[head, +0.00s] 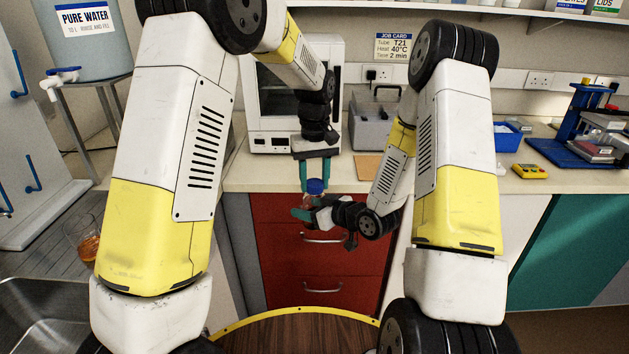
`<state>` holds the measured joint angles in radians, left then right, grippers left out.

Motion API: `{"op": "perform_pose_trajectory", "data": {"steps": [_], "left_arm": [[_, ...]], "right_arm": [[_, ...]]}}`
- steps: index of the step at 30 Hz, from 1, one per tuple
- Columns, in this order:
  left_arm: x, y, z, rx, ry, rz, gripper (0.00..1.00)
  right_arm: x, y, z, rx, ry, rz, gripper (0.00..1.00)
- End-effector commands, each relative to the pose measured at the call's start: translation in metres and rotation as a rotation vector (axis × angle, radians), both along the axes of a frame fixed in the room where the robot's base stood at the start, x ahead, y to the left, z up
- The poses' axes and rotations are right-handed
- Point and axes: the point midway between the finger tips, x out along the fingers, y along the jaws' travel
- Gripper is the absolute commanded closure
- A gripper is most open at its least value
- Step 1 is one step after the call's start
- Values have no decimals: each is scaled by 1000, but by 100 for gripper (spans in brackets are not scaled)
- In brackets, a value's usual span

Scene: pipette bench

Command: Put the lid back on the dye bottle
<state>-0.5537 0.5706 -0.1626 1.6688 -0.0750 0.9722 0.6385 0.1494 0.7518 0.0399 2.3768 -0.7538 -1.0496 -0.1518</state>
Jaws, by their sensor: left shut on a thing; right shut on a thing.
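The blue lid (315,186) is between the teal fingers of my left gripper (314,183), which points straight down and is shut on it. Just below it is the small dye bottle (311,200), clear with a reddish look, partly hidden by the fingers. My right gripper (306,208) comes in from the right, lies roughly level and is shut on the bottle. Both are held in front of the red drawers, near the bench's front edge. The lid is over the bottle's top; I cannot tell whether it touches or is seated.
The bench top (262,177) is behind the grippers, with a white oven-like machine (280,100), a grey box (373,125) and a brown mat (368,167). A blue tray (508,138) and yellow device (530,171) are right. A glass with orange liquid (88,246) stands left by the sink.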

Motion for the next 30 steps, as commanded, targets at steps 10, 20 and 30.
{"op": "perform_pose_trajectory", "data": {"steps": [10,20,30], "left_arm": [[0,0,0,0,0,-165,100],[0,0,0,1,-1,-164,37],[1,0,20,-1,-4,-163,37]], "right_arm": [[0,0,1,1,-2,0,100],[0,0,1,1,-2,0,100],[0,0,1,1,-2,0,100]]}}
